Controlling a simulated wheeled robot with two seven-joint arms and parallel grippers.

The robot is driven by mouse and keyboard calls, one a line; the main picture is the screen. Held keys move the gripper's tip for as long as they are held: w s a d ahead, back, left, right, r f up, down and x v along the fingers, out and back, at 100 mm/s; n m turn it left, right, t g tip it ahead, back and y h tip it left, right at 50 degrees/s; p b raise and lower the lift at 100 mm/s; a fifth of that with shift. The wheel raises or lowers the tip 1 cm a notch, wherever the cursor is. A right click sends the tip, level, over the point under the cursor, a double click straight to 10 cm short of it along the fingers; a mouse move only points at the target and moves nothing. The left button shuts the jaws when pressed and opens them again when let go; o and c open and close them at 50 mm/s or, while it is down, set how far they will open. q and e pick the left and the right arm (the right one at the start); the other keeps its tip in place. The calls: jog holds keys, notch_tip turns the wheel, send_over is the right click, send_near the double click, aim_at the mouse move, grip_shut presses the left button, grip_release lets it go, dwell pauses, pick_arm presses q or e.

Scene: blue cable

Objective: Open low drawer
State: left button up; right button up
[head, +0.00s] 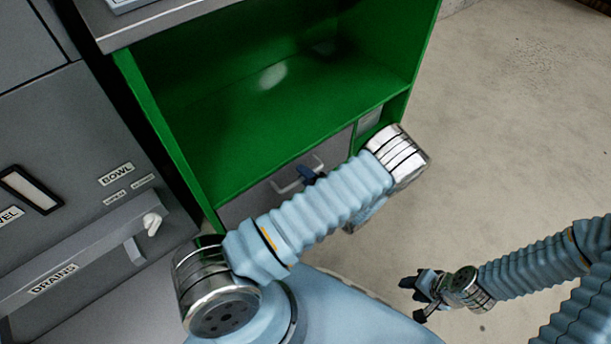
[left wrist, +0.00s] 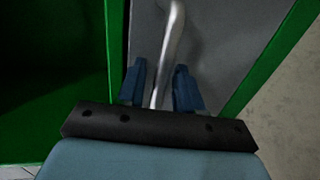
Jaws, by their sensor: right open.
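The low drawer (head: 250,206) has a grey front below the green open compartment. It also shows in the left wrist view (left wrist: 228,45). Its silver bar handle (head: 283,187) shows in the left wrist view too (left wrist: 175,35). My left gripper (head: 307,174) is at the handle, partly hidden by my forearm in the head view. In the left wrist view its blue fingers (left wrist: 160,88) stand apart on either side of the handle, with gaps showing, so it is open around the bar. The drawer looks shut, though my arm hides part of its front. My right gripper (head: 424,297) is open and empty above the floor.
The green cabinet (head: 290,100) has an empty-looking shelf space above the drawer. A grey machine with a "DRAINS" bar (head: 85,262) stands close on the left. The concrete floor (head: 520,130) is clear on the right.

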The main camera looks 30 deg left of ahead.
pick_arm(q)
jog(key=shift+c, duration=0.4)
grip_shut()
jog(key=shift+d, duration=0.1)
